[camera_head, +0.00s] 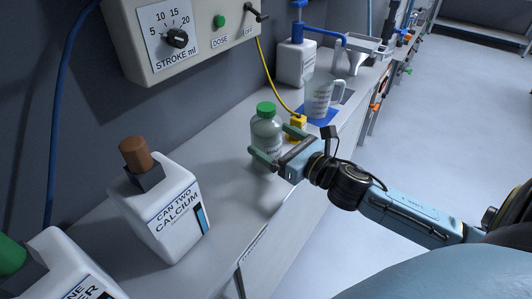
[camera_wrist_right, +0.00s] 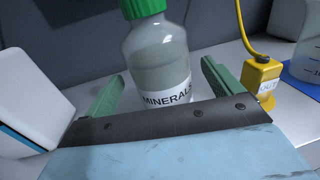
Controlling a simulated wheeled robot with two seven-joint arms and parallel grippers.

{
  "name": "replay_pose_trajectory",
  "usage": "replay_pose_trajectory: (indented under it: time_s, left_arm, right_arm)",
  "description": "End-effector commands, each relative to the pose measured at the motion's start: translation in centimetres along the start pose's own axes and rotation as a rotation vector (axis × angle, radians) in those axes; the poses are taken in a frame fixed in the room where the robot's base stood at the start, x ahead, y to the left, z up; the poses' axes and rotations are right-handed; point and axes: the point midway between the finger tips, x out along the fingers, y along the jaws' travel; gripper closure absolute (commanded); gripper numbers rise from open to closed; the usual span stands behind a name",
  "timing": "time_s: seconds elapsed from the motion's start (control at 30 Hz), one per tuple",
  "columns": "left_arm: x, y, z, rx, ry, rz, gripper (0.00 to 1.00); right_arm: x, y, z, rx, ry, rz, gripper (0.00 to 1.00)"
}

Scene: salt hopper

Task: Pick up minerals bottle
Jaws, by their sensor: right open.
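The minerals bottle (camera_head: 266,128) is clear with a green cap and a white label, and stands upright on the bench. In the right wrist view the bottle (camera_wrist_right: 157,60) shows its "MINERALS" label and is between the two green fingers. My right gripper (camera_head: 276,146) is open, with one finger on each side of the bottle; I cannot tell whether either finger touches it. The right gripper (camera_wrist_right: 163,85) hides the bottle's lower part. My left gripper is not in view.
A white "CAN TWO CALCIUM" can (camera_head: 165,210) stands at the left front. A yellow block (camera_head: 297,124) on a yellow cable is just behind the bottle. A clear jug (camera_head: 320,97) stands on a blue mat. A dosing box (camera_head: 180,35) is above.

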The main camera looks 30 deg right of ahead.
Motion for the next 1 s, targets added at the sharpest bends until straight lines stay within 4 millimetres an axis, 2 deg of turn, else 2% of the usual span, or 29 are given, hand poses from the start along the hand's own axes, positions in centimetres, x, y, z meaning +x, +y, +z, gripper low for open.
replay_pose_trajectory:
  time_s: [0.2,0.33,0.67,1.0]
  left_arm:
    - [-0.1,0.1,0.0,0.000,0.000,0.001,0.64]
    - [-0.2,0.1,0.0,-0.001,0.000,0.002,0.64]
    - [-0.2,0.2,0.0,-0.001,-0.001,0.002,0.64]
    - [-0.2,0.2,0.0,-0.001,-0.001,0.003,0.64]
  right_arm:
    - [2.8,-0.1,0.3,0.000,-0.004,0.000,0.09]
    - [4.0,-0.1,0.2,0.000,-0.003,0.000,0.09]
    - [4.5,0.0,0.1,0.000,0.000,0.000,0.09]
    - [4.5,0.0,0.1,0.000,-0.001,0.001,0.52]
